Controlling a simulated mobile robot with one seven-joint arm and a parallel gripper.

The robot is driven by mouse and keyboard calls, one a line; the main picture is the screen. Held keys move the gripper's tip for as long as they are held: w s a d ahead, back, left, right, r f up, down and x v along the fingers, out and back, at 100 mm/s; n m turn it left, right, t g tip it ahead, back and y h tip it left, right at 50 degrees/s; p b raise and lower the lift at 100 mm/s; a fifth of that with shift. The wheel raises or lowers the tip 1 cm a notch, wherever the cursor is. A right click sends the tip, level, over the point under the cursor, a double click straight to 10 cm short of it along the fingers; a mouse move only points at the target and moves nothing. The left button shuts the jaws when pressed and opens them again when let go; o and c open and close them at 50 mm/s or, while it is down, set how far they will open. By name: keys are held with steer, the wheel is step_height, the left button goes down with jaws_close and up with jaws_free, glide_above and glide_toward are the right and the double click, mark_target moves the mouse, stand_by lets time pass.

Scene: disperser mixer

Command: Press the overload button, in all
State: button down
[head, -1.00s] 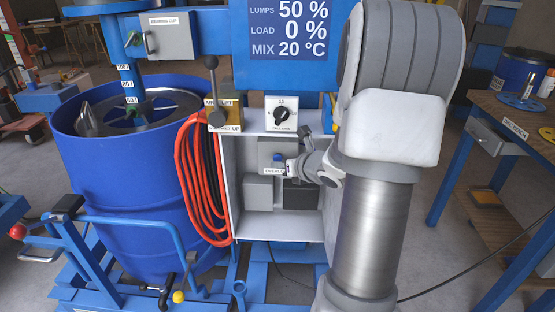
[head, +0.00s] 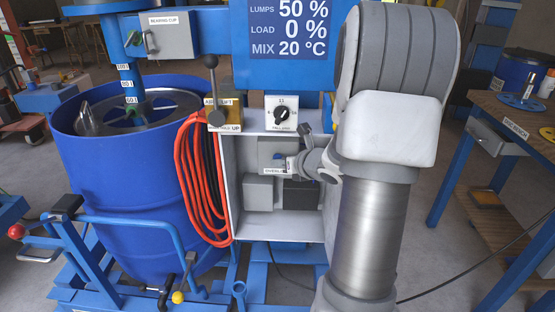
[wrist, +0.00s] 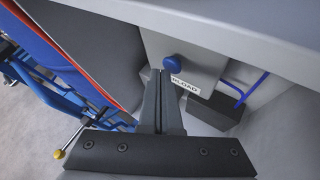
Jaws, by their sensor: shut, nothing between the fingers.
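The overload button is a round blue knob (wrist: 173,62) on a grey box (head: 271,150) inside the open cabinet of the mixer. A white label (wrist: 185,86), partly hidden and reading "RLOAD", sits just below it. My gripper (wrist: 163,76) is shut and empty. In the wrist view its fingertips lie just below and left of the knob, close to it; I cannot tell whether they touch. In the head view my gripper (head: 291,164) reaches in from the right at the box and partly covers the button and label.
A dial (head: 281,113) and a lever (head: 212,80) stand above. Orange hoses (head: 190,185) hang on the cabinet's left, beside a blue drum (head: 130,190). A workbench (head: 515,130) is at right.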

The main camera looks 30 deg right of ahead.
steer(key=shift+w+d, duration=0.25)
steer(key=shift+w, duration=0.05)
stand_by(0.4)
stand_by(0.3)
steer(key=shift+s+a+b, duration=0.55)
steer(key=shift+s+b, duration=0.05)
steer(key=shift+s, duration=0.1)
steer(key=s+a+b, duration=0.1)
steer(key=s, duration=0.1)
steer(key=s+a+b, duration=0.1)
steer(key=s+a, duration=0.1)
stand_by(0.3)
stand_by(0.8)
